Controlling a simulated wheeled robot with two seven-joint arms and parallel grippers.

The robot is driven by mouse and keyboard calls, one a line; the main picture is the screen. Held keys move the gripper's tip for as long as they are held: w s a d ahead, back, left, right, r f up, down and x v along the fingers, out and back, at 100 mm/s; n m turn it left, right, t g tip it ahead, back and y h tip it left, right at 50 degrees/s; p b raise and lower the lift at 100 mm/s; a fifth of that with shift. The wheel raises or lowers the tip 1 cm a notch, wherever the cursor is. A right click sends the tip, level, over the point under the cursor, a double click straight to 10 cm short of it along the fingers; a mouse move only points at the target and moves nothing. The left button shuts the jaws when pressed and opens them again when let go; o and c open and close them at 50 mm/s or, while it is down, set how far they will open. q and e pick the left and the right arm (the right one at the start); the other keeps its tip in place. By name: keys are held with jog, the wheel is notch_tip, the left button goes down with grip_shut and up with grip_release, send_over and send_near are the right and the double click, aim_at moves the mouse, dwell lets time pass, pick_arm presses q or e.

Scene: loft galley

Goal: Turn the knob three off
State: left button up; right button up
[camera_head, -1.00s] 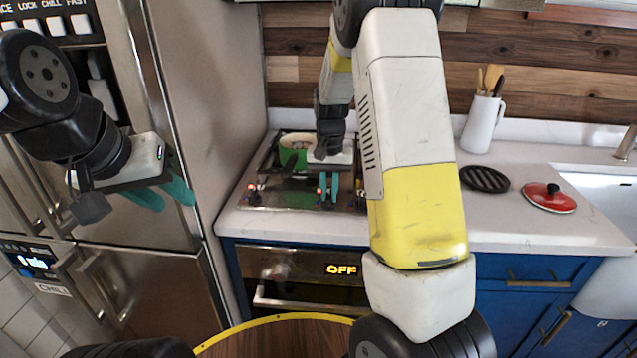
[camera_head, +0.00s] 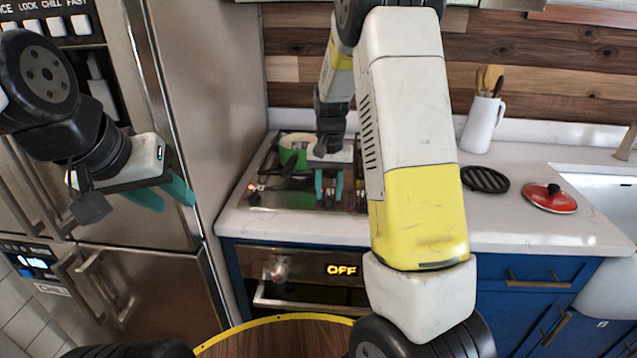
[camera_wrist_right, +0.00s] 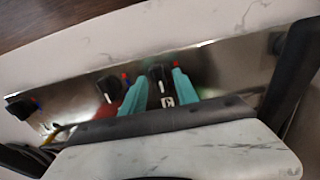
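The stove (camera_head: 285,203) has a row of black knobs along its steel front strip. My right gripper (camera_head: 329,187) points down over this strip, its two teal fingers apart. In the right wrist view, a black knob (camera_wrist_right: 160,78) lies between the fingers, with a small gap visible; I cannot tell whether they touch it. Other knobs show beside it: a near one (camera_wrist_right: 108,88), one at the far left (camera_wrist_right: 20,107) and one at the right (camera_wrist_right: 278,42). I cannot tell which is knob three. My left gripper (camera_head: 165,194) is open and empty before the fridge.
A green pot (camera_head: 294,150) stands at the back of the stove. A black trivet (camera_head: 484,179), a red lid (camera_head: 549,197) and a white utensil jug (camera_head: 482,124) are on the counter to the right. The steel fridge (camera_head: 205,90) bounds the left side.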

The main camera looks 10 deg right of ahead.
aim_at(329, 196)
notch_tip(329, 196, up, 6)
jog(key=shift+r, duration=0.6)
jog(key=shift+s+r, duration=0.2)
jog(key=shift+r, duration=0.05)
jog(key=s+r+n+t, duration=0.1)
jog(key=s+r+t, duration=0.1)
jog(key=s, duration=0.6)
jog(key=s+a+r+n+t+y, duration=0.1)
jog(key=s+r+t, duration=0.1)
jog(key=s+r, duration=0.3)
jog(key=s+a+r+n+t+y, duration=0.1)
jog(key=s+r, duration=0.3)
jog(key=s, duration=0.7)
jog(key=shift+s+r+n+t, duration=0.2)
jog(key=shift+n+t, duration=0.3)
jog(key=shift+t, duration=0.1)
